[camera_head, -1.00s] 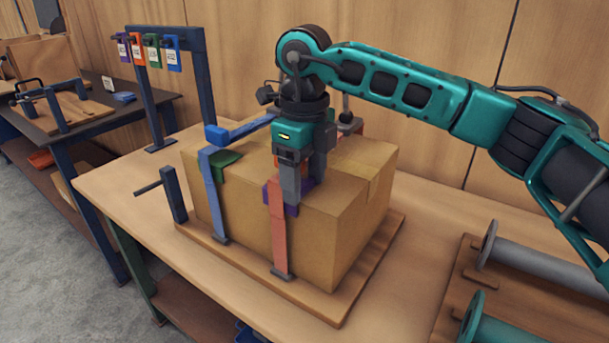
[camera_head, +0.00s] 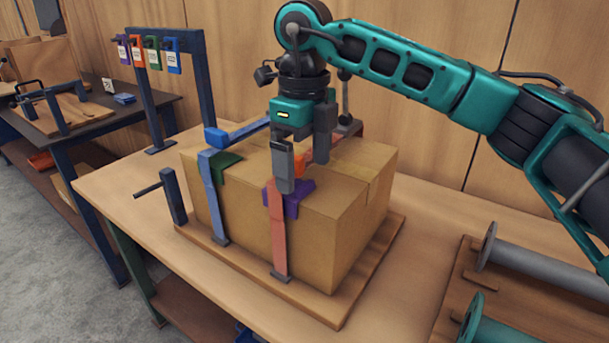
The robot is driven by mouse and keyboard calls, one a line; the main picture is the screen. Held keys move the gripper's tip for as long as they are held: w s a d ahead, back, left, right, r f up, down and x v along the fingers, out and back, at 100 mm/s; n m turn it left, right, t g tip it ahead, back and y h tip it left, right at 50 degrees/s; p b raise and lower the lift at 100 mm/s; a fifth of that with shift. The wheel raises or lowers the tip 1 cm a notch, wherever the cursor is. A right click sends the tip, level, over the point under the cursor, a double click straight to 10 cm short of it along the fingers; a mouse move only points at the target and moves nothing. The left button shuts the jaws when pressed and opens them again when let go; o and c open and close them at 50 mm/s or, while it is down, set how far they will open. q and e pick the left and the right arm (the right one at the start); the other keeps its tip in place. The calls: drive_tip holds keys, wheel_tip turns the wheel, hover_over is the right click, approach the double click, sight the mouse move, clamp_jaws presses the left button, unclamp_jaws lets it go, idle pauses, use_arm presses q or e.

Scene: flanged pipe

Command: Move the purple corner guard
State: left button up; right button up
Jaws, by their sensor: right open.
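The purple corner guard (camera_head: 294,203) sits on the front top edge of the cardboard box (camera_head: 338,225). The red strap (camera_head: 277,232) runs down the box front at the guard's left side and covers part of it. My right gripper (camera_head: 304,172) is open and empty, pointing down just above the box top, behind and above the purple guard. One finger hides part of the strap and box top near the guard. My left gripper is not in view.
A green guard (camera_head: 225,168) lies under the blue strap (camera_head: 212,200), and an orange guard (camera_head: 293,162) is at the back. The box stands on a wooden board (camera_head: 345,309). A rack (camera_head: 203,85) with hanging tags stands behind left.

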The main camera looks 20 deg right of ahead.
wheel_tip(320, 180, up, 10)
drive_tip(key=shift+f+p, duration=0.25)
drive_tip(key=shift+p, duration=0.1)
